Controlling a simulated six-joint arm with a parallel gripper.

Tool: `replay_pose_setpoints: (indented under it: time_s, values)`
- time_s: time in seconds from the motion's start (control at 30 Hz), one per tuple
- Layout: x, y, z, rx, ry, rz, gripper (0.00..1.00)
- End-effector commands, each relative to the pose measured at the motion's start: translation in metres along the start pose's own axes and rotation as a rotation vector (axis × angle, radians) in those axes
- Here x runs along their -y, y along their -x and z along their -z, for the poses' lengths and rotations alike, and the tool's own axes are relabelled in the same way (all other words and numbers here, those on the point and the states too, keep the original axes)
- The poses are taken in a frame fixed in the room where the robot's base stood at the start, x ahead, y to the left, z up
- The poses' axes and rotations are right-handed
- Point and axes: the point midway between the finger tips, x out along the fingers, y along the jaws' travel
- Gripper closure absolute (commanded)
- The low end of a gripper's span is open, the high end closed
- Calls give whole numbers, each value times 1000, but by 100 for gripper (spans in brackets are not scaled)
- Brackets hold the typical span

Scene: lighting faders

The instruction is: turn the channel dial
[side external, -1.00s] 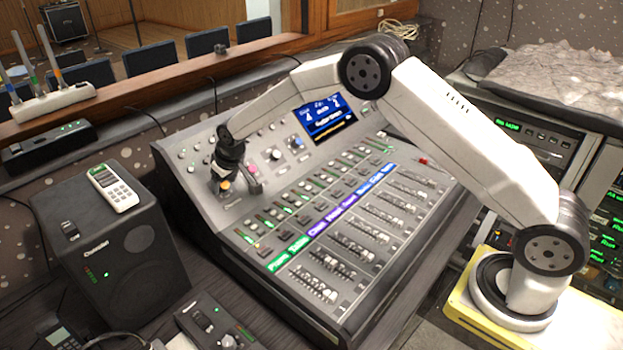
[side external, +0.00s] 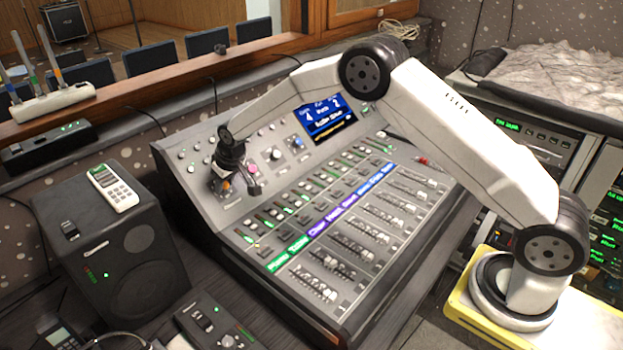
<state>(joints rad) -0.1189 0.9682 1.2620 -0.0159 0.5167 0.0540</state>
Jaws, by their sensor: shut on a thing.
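The lighting console (side external: 345,316) fills the middle of the view, with its sloped upper panel facing the front. My gripper (side external: 224,184) is down at the left part of that upper panel. It is shut on the channel dial, which is mostly hidden by the fingers. An orange-yellow spot shows low between the fingers, and a pink part (side external: 253,190) shows just to their right. The lit display (side external: 325,118) on the panel is blue with white figures.
More knobs (side external: 275,153) stand on the panel right of my gripper. Rows of faders (side external: 315,284) cover the lower console. A black speaker (side external: 115,262) with a white remote (side external: 113,188) on top stands at the left. A wooden window ledge (side external: 160,80) runs behind.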

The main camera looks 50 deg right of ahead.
Motion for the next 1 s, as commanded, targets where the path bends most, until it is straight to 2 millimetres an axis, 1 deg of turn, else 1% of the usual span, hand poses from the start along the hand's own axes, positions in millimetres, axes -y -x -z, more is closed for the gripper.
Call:
replay_pose_setpoints:
  time_s: [0.17, 0.37, 0.7, 1.0]
  values:
    - [0, 0, 0, -4, -67, 23, 100]
    - [-1, 0, 0, -11, -194, 65, 100]
    - [-2, 0, -1, -30, -485, 163, 100]
    - [-3, 0, -3, -42, -711, 240, 100]
